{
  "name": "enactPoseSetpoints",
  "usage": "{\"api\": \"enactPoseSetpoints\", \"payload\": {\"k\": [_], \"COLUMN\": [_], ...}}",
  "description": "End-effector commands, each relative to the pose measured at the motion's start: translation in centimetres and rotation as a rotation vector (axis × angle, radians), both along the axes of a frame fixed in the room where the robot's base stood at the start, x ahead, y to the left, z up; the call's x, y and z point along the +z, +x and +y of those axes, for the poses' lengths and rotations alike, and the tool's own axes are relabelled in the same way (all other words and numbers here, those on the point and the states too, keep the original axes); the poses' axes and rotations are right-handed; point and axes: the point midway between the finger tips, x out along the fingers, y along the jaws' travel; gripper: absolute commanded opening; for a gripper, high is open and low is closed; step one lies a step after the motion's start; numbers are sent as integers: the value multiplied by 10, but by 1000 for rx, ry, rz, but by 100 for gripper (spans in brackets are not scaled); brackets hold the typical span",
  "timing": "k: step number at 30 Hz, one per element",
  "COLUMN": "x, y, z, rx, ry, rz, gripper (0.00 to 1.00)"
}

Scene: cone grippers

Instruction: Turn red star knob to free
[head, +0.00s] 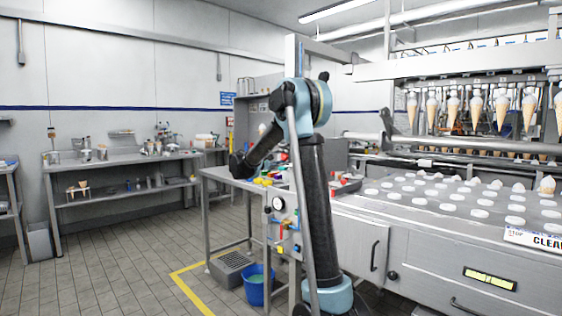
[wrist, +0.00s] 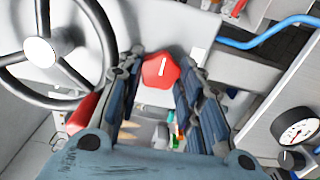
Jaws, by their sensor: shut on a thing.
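The red star knob (wrist: 160,71) is in the upper middle of the wrist view, with a white mark running nearly upright on its face. My gripper (wrist: 160,80) has one finger on each side of the knob and is shut on it. In the head view my gripper (head: 240,165) is at the end of my arm, over the steel bench beside the machine. The knob cannot be made out in the head view.
A black handwheel (wrist: 40,50) is close to the left of my gripper. A pressure gauge (wrist: 297,130) is at the lower right and a blue pipe (wrist: 265,40) at the upper right. A blue bucket (head: 258,285) stands on the floor.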

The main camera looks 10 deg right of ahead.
Motion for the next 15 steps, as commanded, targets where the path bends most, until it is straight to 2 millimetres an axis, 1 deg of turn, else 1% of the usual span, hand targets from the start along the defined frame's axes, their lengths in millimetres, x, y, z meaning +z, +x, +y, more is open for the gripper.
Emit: {"api": "enactPoseSetpoints", "payload": {"k": [8, 9, 11, 12, 15], "x": [-2, -2, -2, -1, -1], "y": [1, 1, 0, 0, 0], "z": [1, 1, 1, 1, 0], "rx": [4, 4, 3, 2, 1], "ry": [3, 4, 3, 3, 2], "rz": [1, 2, 1, 1, 0], "gripper": [9, 38, 51, 55, 55]}}
